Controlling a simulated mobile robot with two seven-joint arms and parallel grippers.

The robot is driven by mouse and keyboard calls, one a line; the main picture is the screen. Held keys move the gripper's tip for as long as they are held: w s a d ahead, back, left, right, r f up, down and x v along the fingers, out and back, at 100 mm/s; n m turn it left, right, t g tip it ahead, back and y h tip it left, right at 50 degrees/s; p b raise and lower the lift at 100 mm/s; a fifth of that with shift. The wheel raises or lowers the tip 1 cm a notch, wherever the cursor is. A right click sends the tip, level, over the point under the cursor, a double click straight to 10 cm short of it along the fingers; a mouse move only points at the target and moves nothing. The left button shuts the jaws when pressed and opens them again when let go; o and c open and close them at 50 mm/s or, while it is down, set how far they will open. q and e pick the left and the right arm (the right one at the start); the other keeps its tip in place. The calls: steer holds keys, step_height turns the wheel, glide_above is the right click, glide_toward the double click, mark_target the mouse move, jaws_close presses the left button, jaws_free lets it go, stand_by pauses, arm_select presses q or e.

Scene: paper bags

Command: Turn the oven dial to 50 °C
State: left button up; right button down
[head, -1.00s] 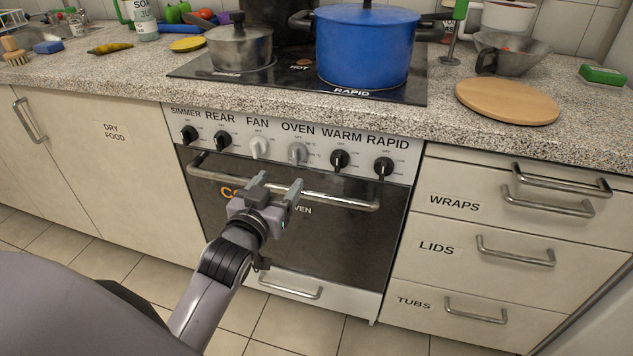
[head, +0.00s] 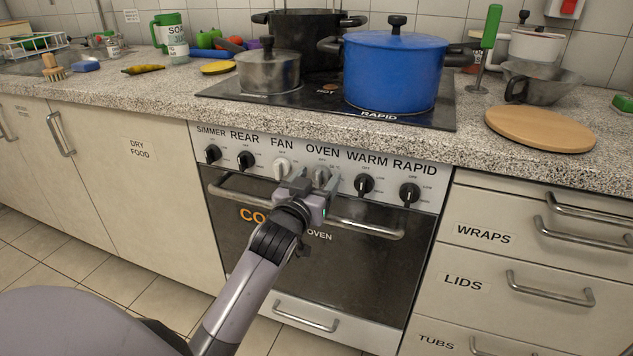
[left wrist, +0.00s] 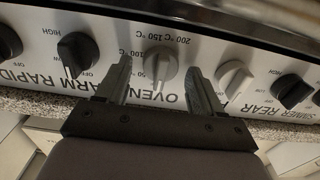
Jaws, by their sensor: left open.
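The grey oven dial (head: 320,174) is on the oven's front panel, between the white fan dial (head: 282,168) and the black warm dial (head: 364,184). The oven dial also shows in the left wrist view (left wrist: 157,62), upside down, with 50, 100, 150 and 200 °C marks around it. Its grip points towards the OVEN label, at or near the off side. My left gripper (head: 315,178) is open, with one finger on each side of the dial, also in the left wrist view (left wrist: 159,75). A gap shows between dial and fingers. My right gripper is not in view.
The oven handle (head: 365,229) runs just below the dials. The fan dial is close to one finger in the left wrist view (left wrist: 235,78), and the warm dial (left wrist: 82,50) is beside the other. A blue pot (head: 392,75) stands on the hob above.

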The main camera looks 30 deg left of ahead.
arm_select(q)
steer(key=shift+c, duration=0.3)
steer(key=c, duration=1)
steer(key=shift+o, duration=0.2)
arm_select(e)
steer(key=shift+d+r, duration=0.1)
